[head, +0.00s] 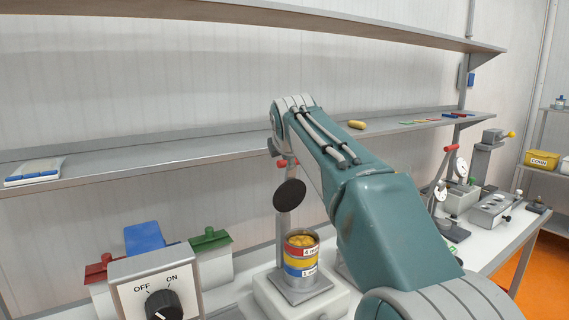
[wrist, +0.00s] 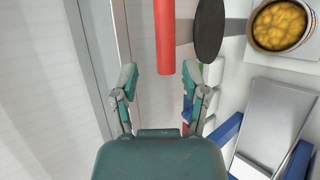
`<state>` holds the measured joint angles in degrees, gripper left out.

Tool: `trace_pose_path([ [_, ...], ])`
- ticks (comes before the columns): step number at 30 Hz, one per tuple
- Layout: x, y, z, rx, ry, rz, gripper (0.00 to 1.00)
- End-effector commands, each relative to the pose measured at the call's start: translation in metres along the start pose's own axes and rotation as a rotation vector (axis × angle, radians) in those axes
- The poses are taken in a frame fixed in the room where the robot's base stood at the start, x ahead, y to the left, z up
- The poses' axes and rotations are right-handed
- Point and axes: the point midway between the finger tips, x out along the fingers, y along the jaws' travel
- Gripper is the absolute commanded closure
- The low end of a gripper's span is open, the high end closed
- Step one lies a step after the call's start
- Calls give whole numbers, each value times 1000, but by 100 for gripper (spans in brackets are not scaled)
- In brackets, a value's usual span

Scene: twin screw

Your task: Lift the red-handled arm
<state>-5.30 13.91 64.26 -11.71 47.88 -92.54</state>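The red handle (wrist: 165,38) of the arm runs down from the top of the wrist view. Its near end lies between the fingertips of my gripper (wrist: 161,72), with space visible on both sides. My gripper is open and holds nothing. In the head view, the red handle (head: 283,163) shows above a black disc (head: 289,195); my own arm hides most of my gripper there. The black disc (wrist: 209,28) is right of the handle in the wrist view. An open can with yellow contents (head: 302,258) stands on the machine's white base (head: 268,300) below the disc.
A white box with an OFF/ON dial (head: 157,290) stands left of the can, with red, blue and green parts behind it. A metal shelf (head: 130,162) runs along the wall behind. Other machines (head: 490,208) stand on the bench at right.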

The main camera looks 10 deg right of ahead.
Motion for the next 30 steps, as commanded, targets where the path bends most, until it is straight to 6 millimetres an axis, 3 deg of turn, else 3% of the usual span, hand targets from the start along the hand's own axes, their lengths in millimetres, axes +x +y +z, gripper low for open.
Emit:
trace_pose_path([
  [3, -25, 0, -1, -1, 1, 2, 42],
  [9, -46, 0, -2, -1, 1, -1, 42],
  [22, -53, -5, -2, 25, 3, -8, 42],
  [26, -70, -34, -1, 174, 12, -48, 42],
  [30, -93, -87, -2, 432, 13, -120, 42],
])
